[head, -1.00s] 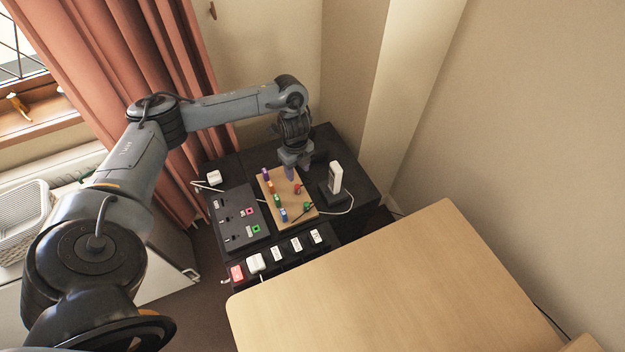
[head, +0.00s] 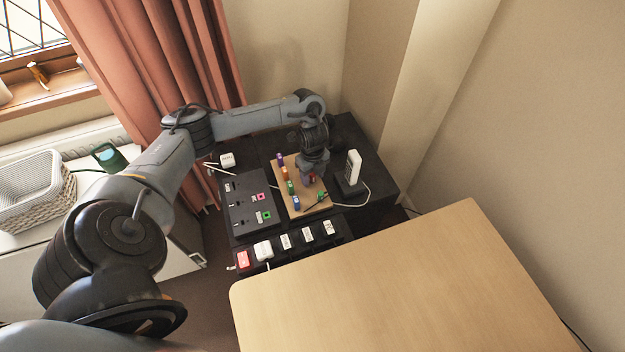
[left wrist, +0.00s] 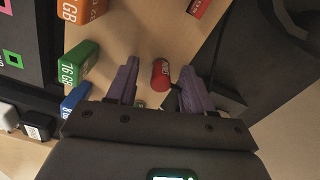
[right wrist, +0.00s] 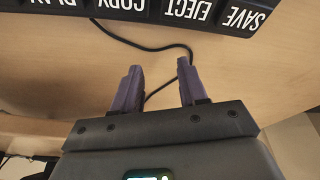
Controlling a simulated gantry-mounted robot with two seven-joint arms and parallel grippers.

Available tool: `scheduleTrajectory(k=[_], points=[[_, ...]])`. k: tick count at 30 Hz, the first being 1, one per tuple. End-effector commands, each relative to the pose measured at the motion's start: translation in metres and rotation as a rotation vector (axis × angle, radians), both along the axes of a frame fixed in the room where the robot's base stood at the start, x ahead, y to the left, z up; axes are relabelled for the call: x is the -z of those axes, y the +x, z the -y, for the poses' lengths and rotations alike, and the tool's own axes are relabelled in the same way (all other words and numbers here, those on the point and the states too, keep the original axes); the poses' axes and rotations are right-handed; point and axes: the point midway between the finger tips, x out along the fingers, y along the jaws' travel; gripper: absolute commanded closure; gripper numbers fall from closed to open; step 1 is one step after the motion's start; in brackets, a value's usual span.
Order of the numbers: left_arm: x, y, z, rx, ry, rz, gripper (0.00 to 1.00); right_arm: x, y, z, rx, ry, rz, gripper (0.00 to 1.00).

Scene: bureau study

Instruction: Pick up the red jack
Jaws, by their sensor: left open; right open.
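The red jack (left wrist: 161,74), a short red cylinder, stands on the tan board (left wrist: 160,30) in the left wrist view. In the head view a bit of red (head: 311,179) shows on the board (head: 318,206), partly covered by my left gripper (head: 312,172). My left gripper (left wrist: 158,70) is open, with a finger on each side of the jack and visible gaps between. My right gripper (right wrist: 158,68) is open and empty over a wooden surface in the right wrist view.
Orange (left wrist: 80,10), green (left wrist: 78,62) and blue (left wrist: 74,100) sticks stand left of the jack. A black panel (head: 247,205) lies left of the board. A white device (head: 353,167) stands to its right. A black labelled key strip (right wrist: 170,14) lies beyond my right gripper.

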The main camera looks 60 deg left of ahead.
Motion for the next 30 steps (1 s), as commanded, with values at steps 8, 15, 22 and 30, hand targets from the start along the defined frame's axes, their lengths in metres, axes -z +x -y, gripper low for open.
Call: scheduleTrajectory(k=[8, 15, 22, 30], points=[[0.0048, 0.0, -0.0001, -0.001, 0.0, 0.0, 0.49, 0.0005, 0.0005, 0.0001, 0.0, -0.001, 0.002, 0.57], [0.0046, 0.0, -0.0001, -0.001, 0.001, 0.0, 0.78, 0.0004, 0.0006, 0.0008, -0.002, -0.003, 0.003, 0.57], [0.0045, 0.0001, -0.0001, -0.001, 0.001, 0.001, 1.0, 0.0002, 0.0006, 0.0012, -0.004, -0.005, 0.003, 0.57], [0.0023, 0.0002, -0.0002, -0.001, 0.001, 0.001, 1.0, -0.0006, 0.0007, 0.0012, -0.003, -0.005, 0.003, 0.57]])
